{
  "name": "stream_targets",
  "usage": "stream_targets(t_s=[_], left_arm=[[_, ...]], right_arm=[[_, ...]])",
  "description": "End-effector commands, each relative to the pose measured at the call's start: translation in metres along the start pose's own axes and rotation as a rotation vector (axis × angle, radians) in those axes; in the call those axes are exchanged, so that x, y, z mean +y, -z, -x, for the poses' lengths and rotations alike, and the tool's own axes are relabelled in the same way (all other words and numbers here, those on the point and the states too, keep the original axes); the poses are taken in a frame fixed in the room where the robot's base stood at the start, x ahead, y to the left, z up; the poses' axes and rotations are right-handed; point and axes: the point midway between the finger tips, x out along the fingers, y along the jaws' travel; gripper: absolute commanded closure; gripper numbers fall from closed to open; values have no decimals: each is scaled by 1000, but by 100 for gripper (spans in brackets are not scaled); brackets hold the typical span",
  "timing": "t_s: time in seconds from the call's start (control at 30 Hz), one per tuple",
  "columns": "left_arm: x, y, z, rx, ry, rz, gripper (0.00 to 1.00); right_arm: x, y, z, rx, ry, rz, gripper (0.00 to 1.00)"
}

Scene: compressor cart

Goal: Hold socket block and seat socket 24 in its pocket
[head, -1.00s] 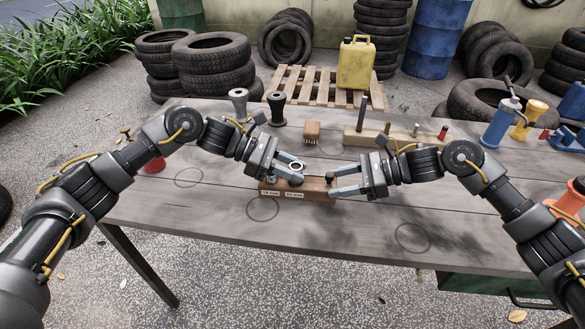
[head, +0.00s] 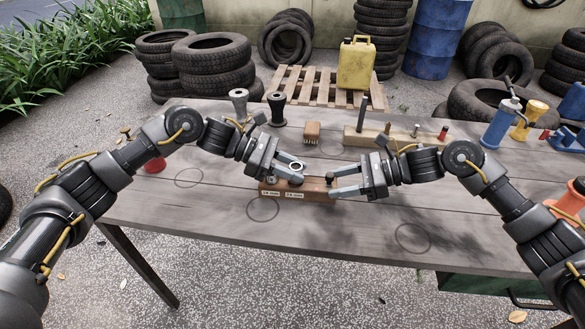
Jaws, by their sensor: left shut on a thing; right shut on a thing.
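The socket block (head: 314,195), a brown wooden block with white labels on its front face, lies on the table at the middle of the head view. My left gripper (head: 293,173) is shut on a pale metal ring-shaped socket (head: 297,166), over the left to middle part of the block. Its fingers hide most of the socket and the pocket area, so I cannot tell whether the socket is in a pocket. My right gripper (head: 333,183) is shut on the block's right end, one finger behind and one in front. A small dark round piece (head: 330,176) shows between its fingertips.
A brush (head: 312,132) and a wooden rack with upright pieces (head: 352,136) lie behind the block. The front table is clear.

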Motion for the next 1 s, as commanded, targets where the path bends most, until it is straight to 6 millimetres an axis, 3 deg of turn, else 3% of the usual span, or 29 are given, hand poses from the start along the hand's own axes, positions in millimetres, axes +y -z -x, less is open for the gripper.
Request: stream_targets(t_s=[0.9, 0.93, 1.0], left_arm=[[0, 18, -8, 0, 1, 1, 100], [0, 18, -8, 0, 1, 0, 68], [0, 18, -8, 1, 1, 1, 59]], right_arm=[[0, 0, 0, -1, 0, 0, 79], [0, 0, 0, -1, 0, 1, 79], [0, 0, 0, -1, 0, 1, 79]])
